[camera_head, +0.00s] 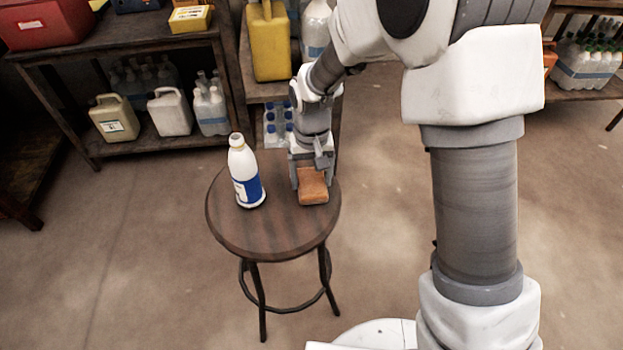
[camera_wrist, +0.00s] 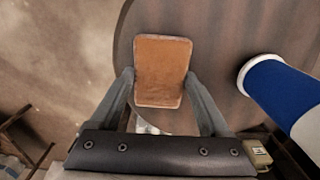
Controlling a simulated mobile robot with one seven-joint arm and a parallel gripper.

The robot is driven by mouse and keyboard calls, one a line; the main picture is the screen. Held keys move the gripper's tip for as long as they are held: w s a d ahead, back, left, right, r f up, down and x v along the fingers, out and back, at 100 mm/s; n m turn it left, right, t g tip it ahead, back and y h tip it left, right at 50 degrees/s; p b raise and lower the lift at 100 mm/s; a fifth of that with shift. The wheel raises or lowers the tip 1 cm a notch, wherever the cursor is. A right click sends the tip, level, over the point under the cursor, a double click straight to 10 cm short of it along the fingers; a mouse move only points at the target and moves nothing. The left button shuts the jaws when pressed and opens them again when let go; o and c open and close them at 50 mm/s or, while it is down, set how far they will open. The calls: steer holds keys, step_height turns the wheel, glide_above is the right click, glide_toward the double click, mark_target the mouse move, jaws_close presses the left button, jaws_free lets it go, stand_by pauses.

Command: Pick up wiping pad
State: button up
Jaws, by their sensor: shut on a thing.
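The wiping pad (camera_head: 313,187) is a brown-orange rectangular block at the right side of a round dark wooden stool (camera_head: 230,222). In the wrist view the pad (camera_wrist: 162,70) lies between the two fingers. My gripper (camera_head: 311,180) points down and is shut on the pad, with a finger against each long side. The gripper also shows in the wrist view (camera_wrist: 160,82). I cannot tell whether the pad rests on the stool or is slightly above it.
A white bottle with a blue label (camera_head: 245,172) stands upright on the stool, left of the pad; it also shows in the wrist view (camera_wrist: 285,95). Shelves with jugs (camera_head: 170,112) and a yellow canister (camera_head: 269,45) stand behind. The floor left of the stool is clear.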

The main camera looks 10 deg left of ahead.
mark_target(312, 181)
step_height(312, 181, up, 4)
steer(key=shift+r+p, duration=0.2)
steer(key=shift+p, duration=0.7)
steer(key=s+d+r+p, duration=0.3)
steer(key=d+r, duration=0.3)
steer(key=d, duration=0.5)
steer(key=shift+s, duration=0.65)
steer(key=o, duration=0.7)
steer(key=c, duration=0.5)
steer(key=w+d+r+m, duration=0.3)
steer(key=w+d+r, duration=0.1)
steer(key=w+d, duration=0.5)
steer(key=shift+c, duration=0.2)
steer(key=s+r+p, duration=0.3)
steer(key=r+p, duration=0.3)
steer(key=p, duration=1.1)
steer(key=shift+s+d+r, duration=0.25)
steer(key=shift+s+r, duration=0.1)
steer(key=shift+r, duration=0.05)
steer(key=shift+s, duration=0.25)
